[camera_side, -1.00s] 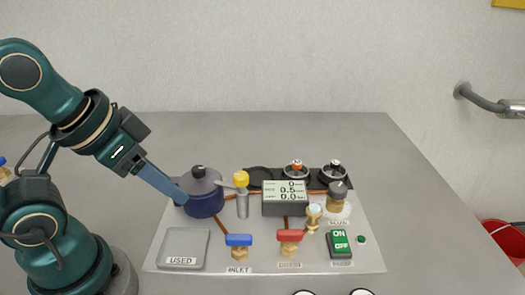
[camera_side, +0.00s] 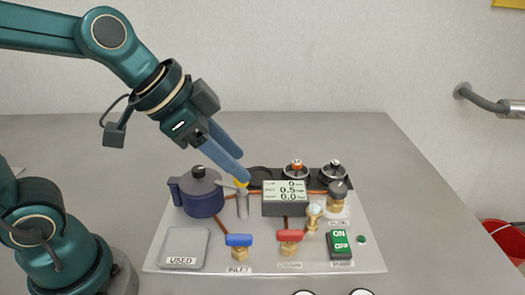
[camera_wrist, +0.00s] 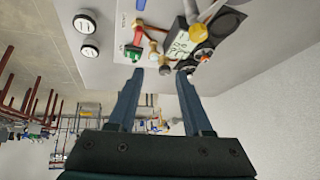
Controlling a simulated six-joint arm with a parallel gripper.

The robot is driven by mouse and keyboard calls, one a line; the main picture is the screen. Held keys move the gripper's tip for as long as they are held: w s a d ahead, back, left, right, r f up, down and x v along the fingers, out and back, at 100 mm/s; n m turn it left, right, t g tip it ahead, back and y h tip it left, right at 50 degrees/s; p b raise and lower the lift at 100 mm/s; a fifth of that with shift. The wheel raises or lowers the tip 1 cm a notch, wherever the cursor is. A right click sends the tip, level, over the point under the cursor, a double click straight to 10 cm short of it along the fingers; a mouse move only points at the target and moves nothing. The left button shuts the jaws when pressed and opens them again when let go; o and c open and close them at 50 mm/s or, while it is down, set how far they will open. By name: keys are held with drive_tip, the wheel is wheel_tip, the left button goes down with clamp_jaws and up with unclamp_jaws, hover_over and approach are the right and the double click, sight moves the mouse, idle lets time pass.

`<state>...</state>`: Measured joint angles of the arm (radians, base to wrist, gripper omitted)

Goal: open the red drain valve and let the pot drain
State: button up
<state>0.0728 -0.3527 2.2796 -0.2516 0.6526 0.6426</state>
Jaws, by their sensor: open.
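The red drain valve (camera_side: 289,236) has a red handle on a brass body at the front middle of the panel, with the handle lying sideways. It also shows in the wrist view as a red handle (camera_wrist: 138,38). The dark blue pot (camera_side: 202,198), with a grey lid and black knob, stands at the back left of the panel. My gripper (camera_side: 242,167) is open and empty, above the yellow-topped post (camera_side: 242,203), behind and left of the red valve. In the wrist view my gripper's fingers (camera_wrist: 159,74) are apart with nothing between them.
A blue inlet valve (camera_side: 238,241) stands left of the red one. A display box (camera_side: 285,201) is behind the red valve, and a green ON/OFF switch (camera_side: 340,243) is to its right. A tray marked USED (camera_side: 183,248) is at front left.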

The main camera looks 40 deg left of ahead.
drive_tip(key=w+d+f+m+g, duration=0.2)
drive_tip(key=w+d+f, duration=0.2)
drive_tip(key=w, duration=0.1)
hover_over(293, 231)
drive_tip(key=s+a, duration=0.2)
drive_tip(key=shift+m+g+h, duration=0.3)
drive_tip(key=shift+g+h, duration=0.1)
drive_tip(key=f, duration=0.4)
drive_tip(key=shift+w+f, duration=0.25)
drive_tip(key=shift+f, duration=0.15)
drive_tip(key=shift+s+d+f, duration=0.15)
drive_tip(key=shift+d+f, duration=0.1)
drive_tip(key=shift+f, duration=0.4)
drive_tip(key=shift+x, duration=2.3)
clamp_jaws()
